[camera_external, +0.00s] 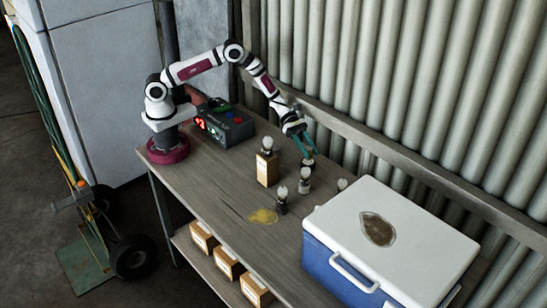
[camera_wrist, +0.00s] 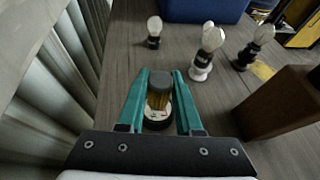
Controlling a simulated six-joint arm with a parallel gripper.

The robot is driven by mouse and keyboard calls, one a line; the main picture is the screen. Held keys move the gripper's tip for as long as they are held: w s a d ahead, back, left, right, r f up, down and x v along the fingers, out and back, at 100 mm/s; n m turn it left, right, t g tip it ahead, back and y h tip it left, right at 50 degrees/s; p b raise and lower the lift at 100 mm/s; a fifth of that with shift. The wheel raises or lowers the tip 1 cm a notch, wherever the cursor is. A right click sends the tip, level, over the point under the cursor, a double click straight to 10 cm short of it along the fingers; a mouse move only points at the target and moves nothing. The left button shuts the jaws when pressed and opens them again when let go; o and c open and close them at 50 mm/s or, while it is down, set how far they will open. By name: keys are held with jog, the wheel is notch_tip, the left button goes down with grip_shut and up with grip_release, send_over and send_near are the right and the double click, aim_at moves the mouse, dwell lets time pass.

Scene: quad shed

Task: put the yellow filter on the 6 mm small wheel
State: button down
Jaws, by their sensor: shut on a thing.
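My gripper (camera_wrist: 161,80) is shut on a small cylinder with a dark grey cap and an amber-yellow body, which looks like the yellow filter (camera_wrist: 158,98). In the wrist view it sits between the two teal fingers. A round white-rimmed part (camera_wrist: 157,121) with a dark middle shows just below the filter; it may be the small wheel, but I cannot tell whether they touch. In the external view my gripper (camera_external: 308,152) is low over the back of the bench, beyond the bulb-topped pieces. The filter is too small to make out there.
Bulb-topped pieces (camera_wrist: 207,50) (camera_wrist: 154,30) (camera_wrist: 258,42) stand ahead and to the right. A brown box (camera_external: 267,170) carries another. A blue cooler (camera_external: 335,262) with a white lid fills the bench's right end. A corrugated wall (camera_external: 400,80) stands close behind. A yellow stain (camera_external: 262,216) marks the bench.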

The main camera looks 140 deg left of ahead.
jog(key=shift+f, duration=0.55)
jog(key=shift+f, duration=0.15)
jog(key=c, duration=0.6)
grip_release()
jog(key=shift+s+r, duration=0.15)
jog(key=shift+r, duration=0.1)
jog(key=v, duration=1.1)
jog(key=shift+s+a+r, duration=0.1)
jog(key=shift+s, duration=0.2)
